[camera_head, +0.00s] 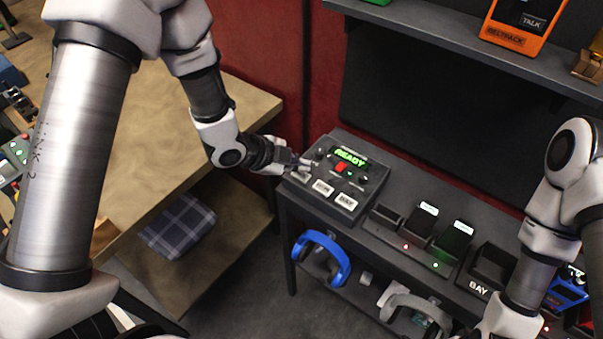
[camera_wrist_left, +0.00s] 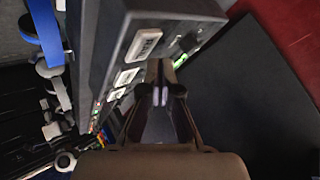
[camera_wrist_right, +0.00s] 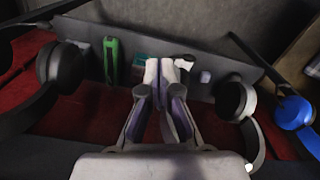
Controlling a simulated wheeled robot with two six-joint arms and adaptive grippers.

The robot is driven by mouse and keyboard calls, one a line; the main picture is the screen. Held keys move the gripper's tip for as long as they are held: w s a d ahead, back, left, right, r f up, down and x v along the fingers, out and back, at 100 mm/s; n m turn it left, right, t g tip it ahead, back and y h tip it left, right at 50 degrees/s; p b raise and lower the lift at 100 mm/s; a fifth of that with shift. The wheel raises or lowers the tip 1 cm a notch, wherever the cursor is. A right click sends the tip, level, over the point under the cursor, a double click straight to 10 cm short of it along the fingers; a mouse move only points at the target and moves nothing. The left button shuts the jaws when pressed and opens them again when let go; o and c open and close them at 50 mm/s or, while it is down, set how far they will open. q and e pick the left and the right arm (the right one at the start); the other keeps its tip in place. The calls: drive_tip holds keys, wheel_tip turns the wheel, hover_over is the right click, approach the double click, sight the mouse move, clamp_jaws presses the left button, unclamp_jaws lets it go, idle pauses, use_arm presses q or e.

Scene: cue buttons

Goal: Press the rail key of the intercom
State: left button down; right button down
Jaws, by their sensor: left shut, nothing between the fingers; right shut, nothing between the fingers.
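The intercom (camera_head: 345,180) is a dark grey box at the left end of the bench, with a lit green READY display (camera_head: 351,157). A row of pale keys runs along its front. The key at the left end (camera_head: 300,176), partly covered by my gripper in the head view, shows in the left wrist view (camera_wrist_left: 145,43); its label seems to read RAIL. My left gripper (camera_head: 306,163) is shut and empty, close by this key and over the box's top; I cannot tell whether it touches. My right gripper (camera_wrist_right: 161,90) is shut and empty in the right wrist view.
Right of the intercom are several docks (camera_head: 454,239) and an open BAY bin (camera_head: 490,268). Below hang blue headphones (camera_head: 338,262) and a grey headset (camera_head: 410,305). An orange beltpack (camera_head: 515,25) sits on the upper shelf. A wooden table (camera_head: 150,140) stands left.

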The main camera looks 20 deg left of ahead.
use_arm(q)
drive_tip(key=shift+s+a+r, duration=0.1)
drive_tip(key=shift+s, duration=0.05)
idle(0.3)
idle(0.4)
drive_tip(key=shift+f+b, duration=0.35)
drive_tip(key=shift+f, duration=0.15)
drive_tip(key=shift+f+b, duration=0.3)
drive_tip(key=shift+f, duration=0.05)
idle(0.6)
drive_tip(key=shift+r+p, duration=0.7)
drive_tip(key=shift+r, duration=0.1)
